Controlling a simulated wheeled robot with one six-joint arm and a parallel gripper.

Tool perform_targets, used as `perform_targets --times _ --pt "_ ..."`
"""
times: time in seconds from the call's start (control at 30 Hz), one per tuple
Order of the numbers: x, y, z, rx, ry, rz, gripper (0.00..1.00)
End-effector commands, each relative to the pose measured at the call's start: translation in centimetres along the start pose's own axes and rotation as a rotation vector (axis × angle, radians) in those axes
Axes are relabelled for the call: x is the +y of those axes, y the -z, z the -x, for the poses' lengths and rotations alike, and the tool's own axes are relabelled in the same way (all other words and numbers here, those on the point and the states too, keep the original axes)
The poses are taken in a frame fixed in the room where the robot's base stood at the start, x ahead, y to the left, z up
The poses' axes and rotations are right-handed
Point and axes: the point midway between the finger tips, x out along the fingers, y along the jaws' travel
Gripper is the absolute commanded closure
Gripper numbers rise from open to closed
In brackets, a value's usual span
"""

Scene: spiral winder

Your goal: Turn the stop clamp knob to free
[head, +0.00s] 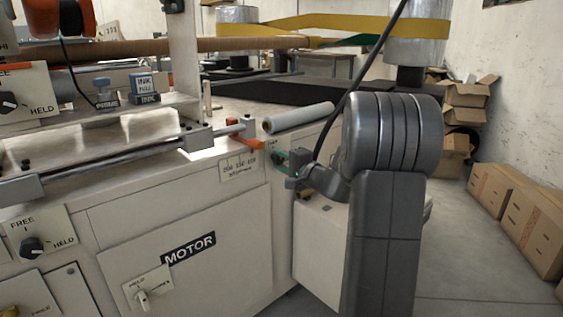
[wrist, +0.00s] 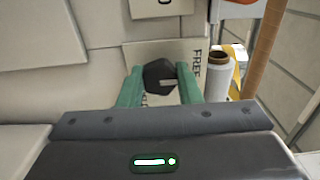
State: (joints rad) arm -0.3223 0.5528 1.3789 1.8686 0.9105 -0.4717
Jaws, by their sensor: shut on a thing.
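My gripper (wrist: 160,88) has its green fingers on either side of a dark faceted knob (wrist: 159,75) and is shut on it. The knob sits on a pale plate (wrist: 185,50) with the word FREE running sideways at its right. A pale mark shows on the knob, towards its right side. In the head view my gripper (head: 281,159) reaches the right end of the machine, beside a small stopper sign (head: 239,169). The knob is too small and covered there to read its setting.
Other knobs are on the machine: a FREE/HELD knob (head: 32,247) at lower left, a HELD knob (head: 7,103) above, and a motor-panel knob (head: 142,297). A pale roll (head: 298,117) lies on top near my arm. Cardboard boxes (head: 515,205) line the right wall, with open floor before them.

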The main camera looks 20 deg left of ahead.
Motion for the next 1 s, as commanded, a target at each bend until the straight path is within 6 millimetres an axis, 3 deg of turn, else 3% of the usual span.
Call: perform_targets --times 0.4,0.43,0.53,0.83,1.0 --pt "0.1 0.0 0.0 -0.001 -0.001 0.009 0.92" --pt "0.1 0.0 0.0 -0.001 -0.001 0.009 0.65" --pt "0.1 0.0 0.0 -0.001 -0.001 0.008 0.47" --pt "0.0 0.0 0.1 0.000 0.000 0.007 0.47" --pt "-0.1 0.1 1.9 0.002 -0.002 0.006 0.47"
